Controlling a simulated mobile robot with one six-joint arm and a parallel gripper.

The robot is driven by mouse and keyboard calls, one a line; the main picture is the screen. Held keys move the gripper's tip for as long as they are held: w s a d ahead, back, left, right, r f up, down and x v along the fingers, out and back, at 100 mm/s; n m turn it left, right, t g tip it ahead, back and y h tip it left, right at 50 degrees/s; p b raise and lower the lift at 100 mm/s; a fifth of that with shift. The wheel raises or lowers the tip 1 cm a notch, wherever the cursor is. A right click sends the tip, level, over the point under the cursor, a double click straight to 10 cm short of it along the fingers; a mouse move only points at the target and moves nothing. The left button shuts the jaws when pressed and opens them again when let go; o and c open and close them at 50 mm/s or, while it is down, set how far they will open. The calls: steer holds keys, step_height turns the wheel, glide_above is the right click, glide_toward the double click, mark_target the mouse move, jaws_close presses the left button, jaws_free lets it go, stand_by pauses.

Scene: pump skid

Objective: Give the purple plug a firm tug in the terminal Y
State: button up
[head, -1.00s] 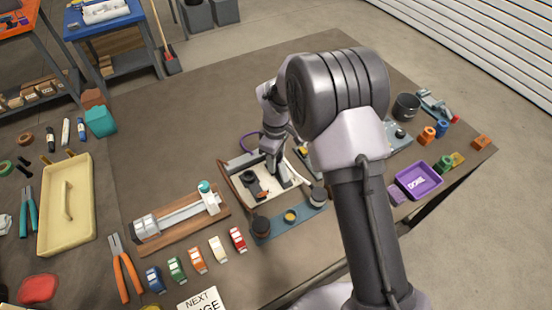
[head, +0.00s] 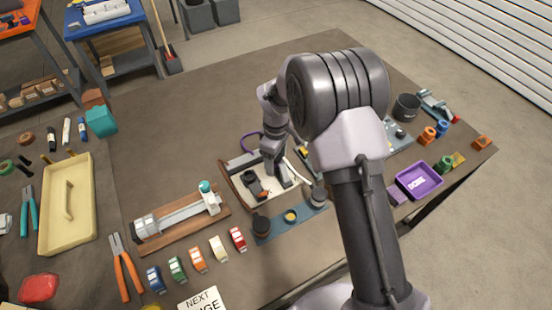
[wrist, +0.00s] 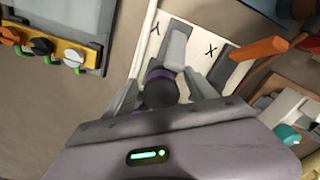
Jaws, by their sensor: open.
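The purple plug (wrist: 160,75) shows in the wrist view as a dark round body with a purple band. It sits at the near end of a grey terminal block (wrist: 178,42) beside the letter Y on the white board (wrist: 145,38). My gripper (wrist: 163,92) is open, with one grey finger on each side of the plug; I cannot tell whether they touch it. In the head view my gripper (head: 275,170) is low over the white board, and my arm hides part of it. A purple cable (head: 248,139) loops behind the board.
A second grey terminal (wrist: 219,66) marked X and an orange lever (wrist: 258,50) lie close on the right. A panel with several knobs (wrist: 72,57) is on the left. A blue strip with round posts (head: 275,228) stands in front of the board.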

steer(key=shift+r, duration=0.1)
step_height(320, 180, up, 17)
steer(key=p, duration=0.6)
steer(key=s+d+r+m+t+b, duration=0.1)
steer(key=s+d+r+m, duration=0.1)
steer(key=r, duration=0.2)
steer(key=s+d+r+m+b, duration=0.1)
steer(key=s+d+r+m, duration=0.1)
steer(key=d+r, duration=0.15)
steer(key=s+d+r+m+t+b, duration=0.1)
steer(key=s+d+m, duration=0.2)
steer(key=s, duration=0.4)
steer(key=s+d+r+m+t+y+b, duration=0.1)
steer(key=s+d+m+t, duration=0.1)
steer(key=s+m, duration=0.4)
steer(key=s+d+r+m+t+y+b, duration=0.1)
steer(key=s+d+m, duration=0.3)
steer(key=s, duration=0.5)
steer(key=shift+s+r+m+t+b, duration=0.35)
steer(key=shift+r+m+t, duration=0.05)
steer(key=shift+m, duration=0.1)
